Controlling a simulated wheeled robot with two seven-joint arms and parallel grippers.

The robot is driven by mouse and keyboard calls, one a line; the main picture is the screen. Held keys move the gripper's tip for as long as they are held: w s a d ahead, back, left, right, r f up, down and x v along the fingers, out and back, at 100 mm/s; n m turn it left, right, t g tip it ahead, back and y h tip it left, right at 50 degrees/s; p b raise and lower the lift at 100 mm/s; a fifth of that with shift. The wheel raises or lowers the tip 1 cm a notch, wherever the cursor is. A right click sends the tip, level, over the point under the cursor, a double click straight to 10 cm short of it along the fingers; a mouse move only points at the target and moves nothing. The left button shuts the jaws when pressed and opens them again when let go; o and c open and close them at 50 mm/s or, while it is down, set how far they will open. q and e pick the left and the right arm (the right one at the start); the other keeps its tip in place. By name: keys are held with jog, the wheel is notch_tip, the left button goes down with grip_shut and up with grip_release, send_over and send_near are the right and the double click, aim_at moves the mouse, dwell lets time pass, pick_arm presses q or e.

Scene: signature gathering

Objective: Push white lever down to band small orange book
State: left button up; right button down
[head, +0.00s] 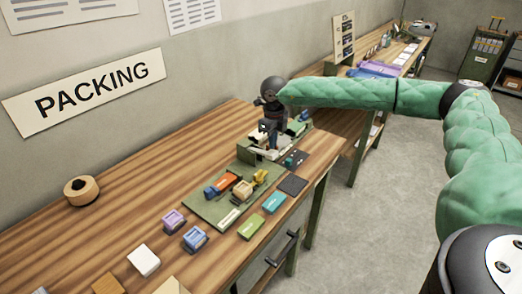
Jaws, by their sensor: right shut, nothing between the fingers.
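My right gripper (271,141) points down at the small banding device (257,152) at the far right part of the packing table. It is shut and empty. A white part (258,137) shows beside the fingers; it may be the white lever, but the gripper covers much of it and I cannot tell whether they touch. A small orange block (221,184), which looks like the orange book, lies on the green mat (206,211) in front of the device. My left gripper is not in view.
A tan block (243,189) and a yellow piece (260,176) share the mat. Green (251,227) and teal (275,202) pieces lie along the front edge. Purple (174,220), blue (195,239) and white (144,260) blocks lie nearer.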

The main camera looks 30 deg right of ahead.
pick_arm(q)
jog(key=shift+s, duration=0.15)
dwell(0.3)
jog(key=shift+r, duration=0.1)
pick_arm(e)
jog(key=shift+f, duration=0.1)
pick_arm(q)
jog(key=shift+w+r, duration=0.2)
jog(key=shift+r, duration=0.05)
pick_arm(e)
jog(key=shift+f, duration=0.15)
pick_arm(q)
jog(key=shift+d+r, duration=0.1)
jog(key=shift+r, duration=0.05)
pick_arm(e)
jog(key=shift+f+b, duration=0.1)
jog(key=shift+b, duration=0.2)
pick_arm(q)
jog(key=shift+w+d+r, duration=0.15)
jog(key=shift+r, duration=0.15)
pick_arm(e)
jog(key=shift+f, duration=0.1)
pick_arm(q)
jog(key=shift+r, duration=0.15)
pick_arm(e)
jog(key=shift+f, duration=0.1)
